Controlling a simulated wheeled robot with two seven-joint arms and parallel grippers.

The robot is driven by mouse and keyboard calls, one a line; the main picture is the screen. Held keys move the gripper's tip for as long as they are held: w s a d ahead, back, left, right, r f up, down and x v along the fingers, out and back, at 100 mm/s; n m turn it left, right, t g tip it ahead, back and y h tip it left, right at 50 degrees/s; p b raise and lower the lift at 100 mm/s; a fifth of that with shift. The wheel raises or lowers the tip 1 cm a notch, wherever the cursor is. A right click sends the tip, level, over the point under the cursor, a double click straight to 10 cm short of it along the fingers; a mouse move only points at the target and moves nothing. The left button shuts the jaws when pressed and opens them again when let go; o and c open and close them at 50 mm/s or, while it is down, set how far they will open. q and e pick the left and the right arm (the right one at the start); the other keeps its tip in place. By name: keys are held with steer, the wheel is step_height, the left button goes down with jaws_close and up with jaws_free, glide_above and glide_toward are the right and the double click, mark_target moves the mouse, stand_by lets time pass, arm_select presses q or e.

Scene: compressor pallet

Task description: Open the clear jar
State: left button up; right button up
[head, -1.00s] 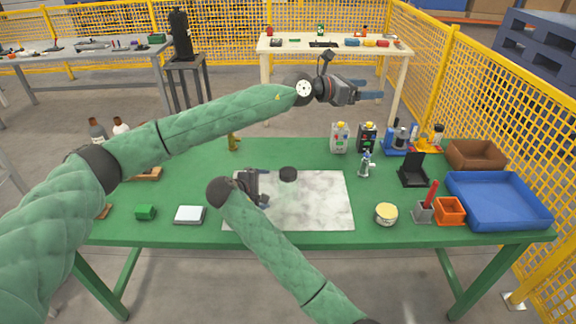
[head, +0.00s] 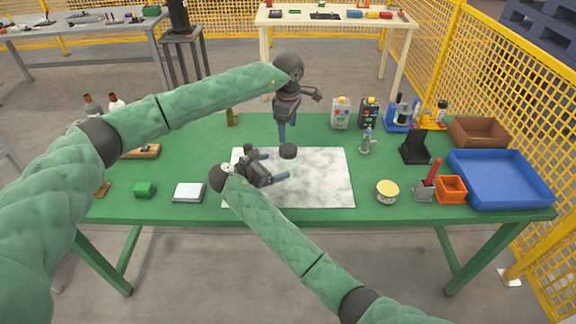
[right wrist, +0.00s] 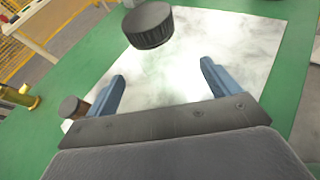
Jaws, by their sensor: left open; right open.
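The clear jar shows mainly as its dark ribbed lid (head: 288,151), on the back part of the pale marbled mat (head: 325,180). Its see-through body can hardly be made out. The lid also shows at the top of the right wrist view (right wrist: 148,25), beyond the fingers. My left gripper (head: 283,137) points down just behind and above the lid, open; its fingers overlap in the head view. My right gripper (head: 274,164) is low over the mat, left of the jar, with its fingers apart and nothing between them, directed toward the jar.
A round tin (head: 387,191), a blue tray (head: 500,180), an orange bin (head: 451,189) and a black stand (head: 414,148) are on the right. The mat's right half is clear.

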mark_target(288, 163)
steer(key=shift+n, duration=0.4)
steer(key=shift+w+d+f, duration=0.15)
steer(key=shift+w+d, duration=0.05)
steer(key=shift+d, duration=0.05)
steer(key=shift+x, duration=3.55)
